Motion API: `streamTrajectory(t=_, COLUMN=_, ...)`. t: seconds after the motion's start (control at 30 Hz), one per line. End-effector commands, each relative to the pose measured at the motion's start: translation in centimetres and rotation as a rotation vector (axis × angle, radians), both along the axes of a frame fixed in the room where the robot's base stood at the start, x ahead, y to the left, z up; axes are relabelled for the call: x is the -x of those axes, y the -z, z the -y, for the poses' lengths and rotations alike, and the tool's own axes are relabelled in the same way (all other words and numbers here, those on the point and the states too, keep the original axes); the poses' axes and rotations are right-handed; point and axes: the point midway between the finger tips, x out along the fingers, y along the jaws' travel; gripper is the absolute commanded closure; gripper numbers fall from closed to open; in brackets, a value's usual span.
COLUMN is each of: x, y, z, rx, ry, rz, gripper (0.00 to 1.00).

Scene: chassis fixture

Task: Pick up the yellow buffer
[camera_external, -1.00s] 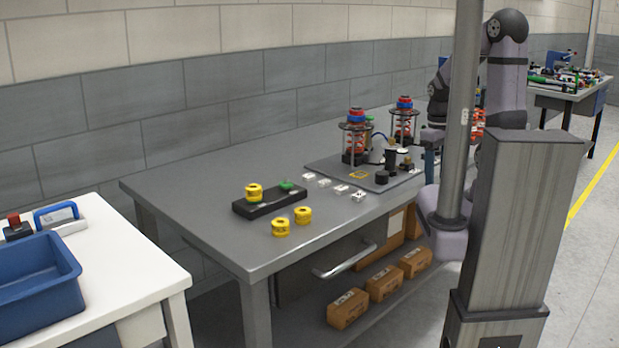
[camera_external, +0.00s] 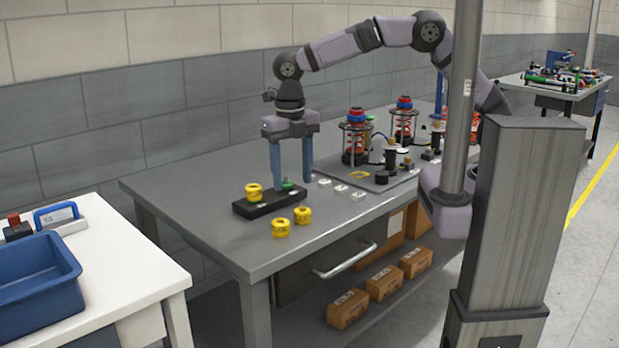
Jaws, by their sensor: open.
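Several yellow parts that look like buffers are in view. One yellow buffer (camera_external: 253,191) sits on the left part of a black block (camera_external: 270,204) on the grey table. A second yellow buffer (camera_external: 280,228) and a third yellow buffer (camera_external: 302,215) stand on the table in front of the block. My gripper (camera_external: 292,184) points down with its two blue fingers wide apart, over the right end of the block. It is empty. A small green piece (camera_external: 287,184) on the block shows between the fingers. The exact fingertip height is hard to tell.
Several small white pieces (camera_external: 341,188) lie right of the gripper. A grey plate (camera_external: 412,175) behind them carries red-spring assemblies (camera_external: 356,138). A blue bin (camera_external: 38,278) stands on a white table at left. The grey table's left part is clear.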

Motion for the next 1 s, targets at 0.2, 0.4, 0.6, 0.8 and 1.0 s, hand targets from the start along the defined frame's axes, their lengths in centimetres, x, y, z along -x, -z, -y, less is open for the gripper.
streamTrajectory(t=0.2, x=6.1, y=0.5, z=-2.4, rx=-0.01, ry=-0.301, rz=-0.019, gripper=0.47)
streamTrajectory(t=0.4, x=7.0, y=0.6, z=-2.7, rx=-0.011, ry=-0.351, rz=-0.023, gripper=0.47)
streamTrajectory(t=0.6, x=6.9, y=1.9, z=-2.6, rx=-0.01, ry=-0.348, rz=-0.023, gripper=0.47)
streamTrajectory(t=0.8, x=6.8, y=2.6, z=-2.7, rx=-0.012, ry=-0.347, rz=-0.022, gripper=0.47)
streamTrajectory(t=1.0, x=6.7, y=3.8, z=-2.6, rx=-0.008, ry=-0.346, rz=-0.023, gripper=0.47)
